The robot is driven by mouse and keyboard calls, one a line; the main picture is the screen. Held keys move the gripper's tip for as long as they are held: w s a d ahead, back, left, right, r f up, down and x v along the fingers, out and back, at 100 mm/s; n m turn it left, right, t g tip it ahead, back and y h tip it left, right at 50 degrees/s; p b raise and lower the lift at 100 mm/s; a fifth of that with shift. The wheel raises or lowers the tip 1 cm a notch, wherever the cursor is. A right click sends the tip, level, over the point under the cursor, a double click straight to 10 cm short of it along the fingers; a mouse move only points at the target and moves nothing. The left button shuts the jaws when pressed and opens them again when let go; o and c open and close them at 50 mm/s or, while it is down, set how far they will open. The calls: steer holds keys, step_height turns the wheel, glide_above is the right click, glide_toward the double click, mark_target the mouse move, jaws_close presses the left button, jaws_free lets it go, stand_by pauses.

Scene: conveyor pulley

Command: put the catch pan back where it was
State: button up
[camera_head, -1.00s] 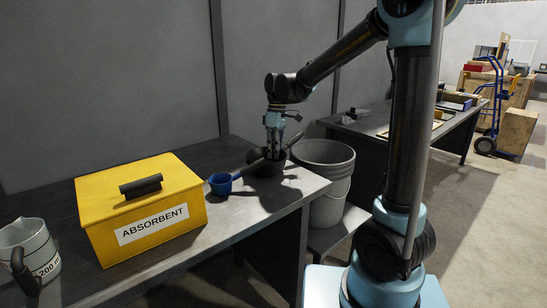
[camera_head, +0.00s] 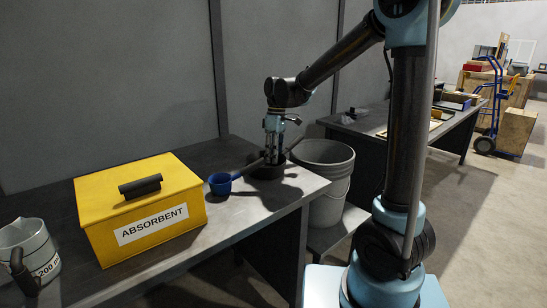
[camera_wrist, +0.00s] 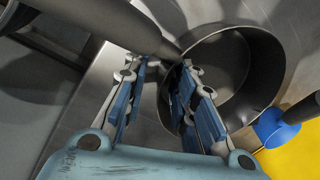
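The catch pan (camera_head: 268,172) appears to be a dark round pan on the near table, by its right end. The wrist view shows its hollow inside (camera_wrist: 236,75) and a thick dark handle (camera_wrist: 125,35) running to the upper left. My gripper (camera_head: 273,152) points down at the pan. Its blue-padded fingers (camera_wrist: 166,75) are apart, one on each side of the pan's edge by the handle. The fingertips are partly hidden, so contact cannot be told.
A yellow absorbent box (camera_head: 140,210) and a measuring jug (camera_head: 28,255) stand further left. A grey bucket (camera_head: 326,178) stands just past the table's right end. A second table (camera_head: 400,135) is behind.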

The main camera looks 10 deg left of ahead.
step_height(320, 180, up, 12)
steer(key=w, duration=0.2)
steer(key=shift+d, duration=0.2)
steer(key=s+d+f+m+t, duration=0.1)
steer(key=s+d+f+m, duration=0.2)
steer(key=d, duration=0.7)
steer(key=s+d+f+m+t, duration=0.1)
steer(key=s+d+m, duration=0.4)
steer(key=d, duration=0.5)
steer(key=s+d+f+m+t, duration=0.2)
steer(key=s+d+f+m, duration=0.4)
steer(key=s+d+f, duration=0.7)
step_height(320, 180, down, 2)
steer(key=shift+s+d+f+m, duration=0.2)
steer(key=shift+s+d+m, duration=0.15)
steer(key=shift+s, duration=0.55)
steer(key=shift+a, duration=0.1)
